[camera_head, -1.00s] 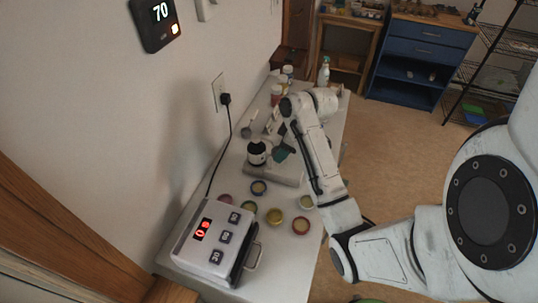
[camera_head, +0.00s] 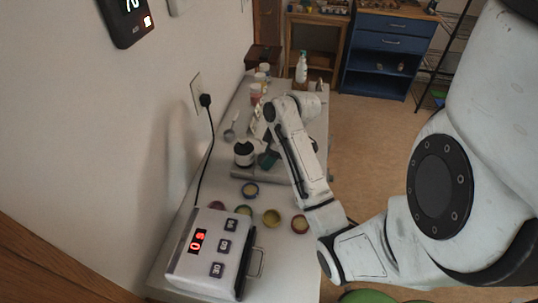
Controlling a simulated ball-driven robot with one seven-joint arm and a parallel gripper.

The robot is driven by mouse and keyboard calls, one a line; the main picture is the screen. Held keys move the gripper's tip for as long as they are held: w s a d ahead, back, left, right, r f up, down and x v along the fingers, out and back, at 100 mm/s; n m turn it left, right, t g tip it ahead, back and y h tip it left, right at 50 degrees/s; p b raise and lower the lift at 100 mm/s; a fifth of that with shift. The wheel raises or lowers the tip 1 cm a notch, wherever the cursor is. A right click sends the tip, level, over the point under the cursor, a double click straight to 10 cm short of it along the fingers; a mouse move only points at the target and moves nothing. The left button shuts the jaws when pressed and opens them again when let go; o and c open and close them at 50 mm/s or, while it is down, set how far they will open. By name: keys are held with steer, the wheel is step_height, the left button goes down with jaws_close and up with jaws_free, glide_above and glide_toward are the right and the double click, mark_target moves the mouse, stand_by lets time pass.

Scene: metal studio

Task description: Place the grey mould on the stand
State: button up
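My gripper (camera_head: 262,142) is at the far end of my arm, over the long table, small and partly hidden by my arm. A dark teal-grey piece (camera_head: 268,159) shows just below it; I cannot tell whether it is the grey mould or whether the gripper touches it. A low pale grey slab (camera_head: 244,174), possibly the stand, lies beneath. The fingers are too small and hidden to judge.
A white box with a red display (camera_head: 213,250) fills the table's near end. Several small round tins, such as a yellow one (camera_head: 271,218), lie between it and the slab. A spray bottle (camera_head: 301,68) and jars stand at the back. The wall borders the table's left.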

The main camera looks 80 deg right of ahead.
steer(key=o, duration=0.4)
steer(key=shift+c, duration=0.2)
steer(key=p+v, duration=0.6)
steer(key=v, duration=0.6)
steer(key=shift+w+r, duration=0.1)
steer(key=shift+r, duration=0.05)
stand_by(0.5)
